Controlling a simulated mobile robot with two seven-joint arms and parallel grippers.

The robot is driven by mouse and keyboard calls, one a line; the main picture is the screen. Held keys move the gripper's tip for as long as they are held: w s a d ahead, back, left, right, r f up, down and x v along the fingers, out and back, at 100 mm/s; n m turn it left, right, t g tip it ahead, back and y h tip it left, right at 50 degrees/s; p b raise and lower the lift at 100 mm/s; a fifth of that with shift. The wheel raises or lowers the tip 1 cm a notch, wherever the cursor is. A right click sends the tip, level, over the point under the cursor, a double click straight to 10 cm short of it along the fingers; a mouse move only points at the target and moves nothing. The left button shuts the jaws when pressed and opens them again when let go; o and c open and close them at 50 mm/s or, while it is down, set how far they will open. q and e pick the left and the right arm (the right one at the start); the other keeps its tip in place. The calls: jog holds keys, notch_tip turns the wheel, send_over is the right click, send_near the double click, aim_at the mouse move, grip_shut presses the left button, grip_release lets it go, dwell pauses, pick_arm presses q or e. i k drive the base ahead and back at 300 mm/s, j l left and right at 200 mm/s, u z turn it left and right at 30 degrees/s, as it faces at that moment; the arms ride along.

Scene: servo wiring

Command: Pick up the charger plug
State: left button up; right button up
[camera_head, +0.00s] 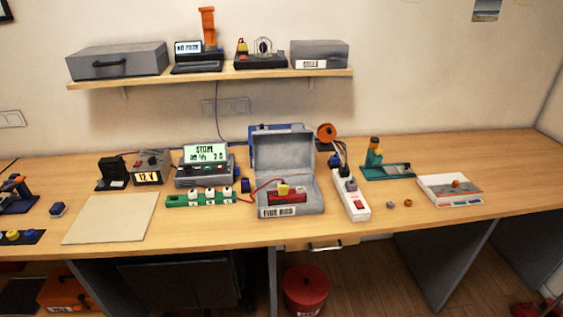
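A white power strip (361,211) with a red switch lies on the table right of the open grey case. A grey plug (350,184) sits on the strip, and a darker plug with a cable shows just behind it. I cannot tell which of them is the charger plug. The charger (205,172), with a lit display, stands left of the case. Neither of my grippers is in view.
The open grey case (291,210) holds a red pack with a yellow connector and a red wire. A green strip (178,201), a pale board (110,218) and a white tray (450,202) are also on the table. The far right tabletop is clear. A shelf (250,73) hangs above.

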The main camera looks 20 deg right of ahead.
aim_at(283, 186)
jog(key=l+u, duration=0.25)
jog(key=u, duration=0.2)
jog(key=l+u, duration=0.45)
jog(key=k+l+u, duration=0.1)
jog(key=l+u, duration=0.2)
jog(key=l, duration=0.65)
